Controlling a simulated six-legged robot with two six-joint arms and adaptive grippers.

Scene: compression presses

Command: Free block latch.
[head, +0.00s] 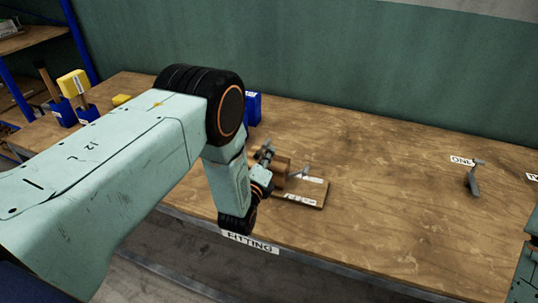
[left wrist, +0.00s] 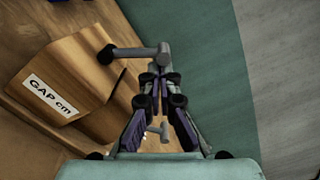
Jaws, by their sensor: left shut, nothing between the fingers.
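A wooden block press (head: 316,192) stands on the bench near its front edge, with a flat base and pale labels. In the left wrist view its wooden block (left wrist: 92,75) carries a label reading "GAP cm". A grey metal lever (left wrist: 135,52) with a dark end sticks out beside the block; I take it for the latch. My left gripper (head: 265,155) is at the left side of the press, shut and empty. In the left wrist view its fingertips (left wrist: 160,76) are just below the lever; whether they touch is unclear. My right gripper is outside the views.
A grey metal piece (head: 473,180) stands by a label at the right of the bench. Blue holders (head: 64,112) with yellow-headed items are at the left. Another blue item (head: 253,109) is behind my left arm. The bench between press and grey piece is clear.

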